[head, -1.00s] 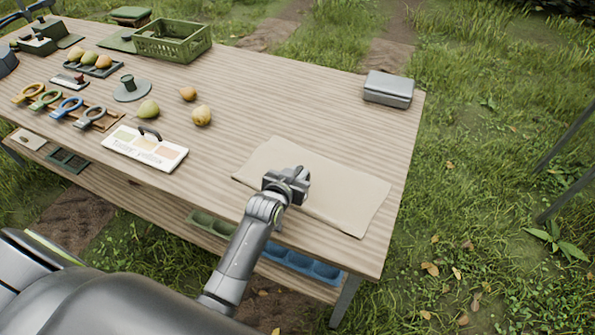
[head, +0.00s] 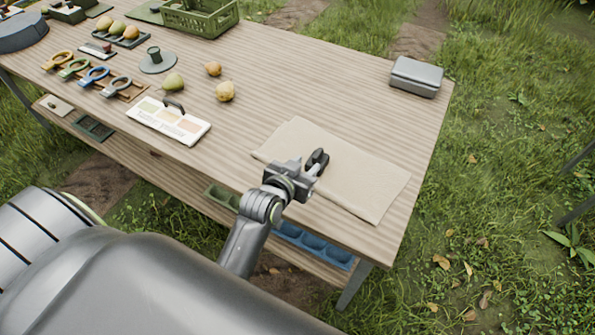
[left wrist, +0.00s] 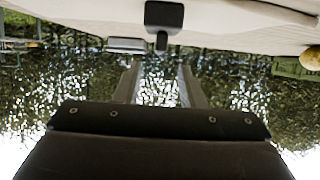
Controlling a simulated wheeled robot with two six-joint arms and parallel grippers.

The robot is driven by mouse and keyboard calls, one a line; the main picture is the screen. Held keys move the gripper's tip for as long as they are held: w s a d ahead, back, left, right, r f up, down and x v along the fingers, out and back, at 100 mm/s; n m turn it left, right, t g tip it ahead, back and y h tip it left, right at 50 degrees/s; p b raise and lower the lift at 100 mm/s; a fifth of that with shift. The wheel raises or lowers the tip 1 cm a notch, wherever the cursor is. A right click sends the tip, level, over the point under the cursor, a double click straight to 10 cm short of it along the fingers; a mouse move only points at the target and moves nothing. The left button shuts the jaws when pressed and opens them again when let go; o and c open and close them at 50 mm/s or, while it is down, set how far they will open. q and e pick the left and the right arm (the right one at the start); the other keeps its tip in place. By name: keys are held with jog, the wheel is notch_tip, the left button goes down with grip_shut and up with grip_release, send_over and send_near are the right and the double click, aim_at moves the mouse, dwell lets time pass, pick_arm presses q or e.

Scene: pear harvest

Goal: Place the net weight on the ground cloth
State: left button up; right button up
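The beige ground cloth (head: 365,185) lies flat near the right end of the wooden table. A small dark net weight (head: 318,157) shows against the cloth's left part. In the left wrist view, which is upside down, the net weight (left wrist: 164,16) is a dark block with a short stem, set against the pale cloth (left wrist: 230,30). My left gripper (head: 312,168) is at the weight's near-left side, over the cloth's near edge. Its fingers (left wrist: 158,88) stand apart with nothing visible between them. The right gripper is out of view.
A grey box (head: 416,77) stands at the table's far right corner. Left of the cloth are loose pears (head: 225,91), a colour card (head: 168,121) and ring tools (head: 94,76). A green crate (head: 200,16) stands farther back. Blue trays (head: 312,246) sit on the lower shelf.

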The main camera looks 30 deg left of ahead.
pick_arm(q)
jog(key=shift+v, duration=1.9)
jog(key=s+a+f+g+y, duration=0.1)
jog(key=s+a+f+g, duration=0.15)
jog(key=s, duration=0.55)
jog(key=s+a+f+n+g, duration=0.1)
jog(key=s+a+g, duration=0.25)
jog(key=s, duration=0.45)
jog(key=s+a+f+g+y, duration=0.1)
jog(key=s+a+f+g, duration=0.2)
jog(key=s, duration=0.4)
notch_tip(320, 180, down, 23)
jog(key=a+g, duration=0.1)
jog(key=g, duration=0.1)
jog(key=s+d+f+g, duration=0.1)
jog(key=s+f, duration=1.4)
jog(key=f, duration=0.1)
jog(key=shift+s+f+h, duration=0.2)
jog(key=shift+f+h, duration=0.05)
jog(key=shift+h, duration=0.05)
